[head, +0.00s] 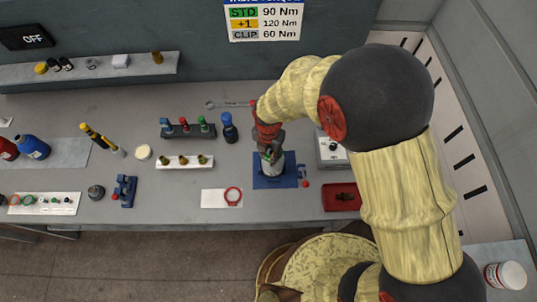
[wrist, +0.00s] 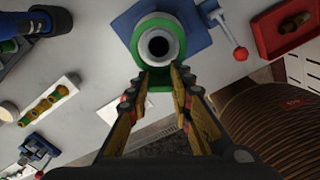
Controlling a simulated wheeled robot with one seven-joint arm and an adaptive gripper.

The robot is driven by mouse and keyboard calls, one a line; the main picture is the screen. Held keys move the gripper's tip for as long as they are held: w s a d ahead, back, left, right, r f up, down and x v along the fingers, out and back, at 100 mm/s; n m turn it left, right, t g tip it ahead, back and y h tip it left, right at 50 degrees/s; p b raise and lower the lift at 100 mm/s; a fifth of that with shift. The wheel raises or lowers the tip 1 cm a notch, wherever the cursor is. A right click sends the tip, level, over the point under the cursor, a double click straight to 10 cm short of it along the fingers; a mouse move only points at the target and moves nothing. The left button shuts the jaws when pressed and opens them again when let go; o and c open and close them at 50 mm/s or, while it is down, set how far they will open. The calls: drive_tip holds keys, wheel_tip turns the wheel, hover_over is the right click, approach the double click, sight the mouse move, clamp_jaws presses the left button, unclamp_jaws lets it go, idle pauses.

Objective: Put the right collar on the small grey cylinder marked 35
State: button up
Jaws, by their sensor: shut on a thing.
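The small grey cylinder (wrist: 172,47) stands upright in the blue fixture (wrist: 196,38), seen from above with its dark round opening. In the head view it shows partly below my gripper (head: 270,152), on the blue base (head: 262,183). A green collar (wrist: 141,36) encircles the cylinder's top in the wrist view. My gripper (wrist: 162,78) is shut on the near side of the green collar. I cannot tell how far down the collar sits. The mark 35 cannot be read. A red ring (head: 240,196) lies on a white sheet left of the fixture.
A red-knobbed clamp lever (wrist: 240,53) stands beside the fixture. A red tray (head: 341,197) and a grey box (head: 331,150) are to the right. More rings lie on a white card (head: 60,204) at far left. Racks with small parts stand left of centre.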

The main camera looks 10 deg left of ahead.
drive_tip(key=shift+f+b, duration=1.1)
drive_tip(key=shift+f, duration=0.4)
drive_tip(key=o, duration=0.9)
drive_tip(key=shift+o, duration=0.5)
drive_tip(key=shift+r, duration=0.1)
drive_tip(key=shift+r+p, duration=1.75)
drive_tip(key=shift+r, duration=1.2)
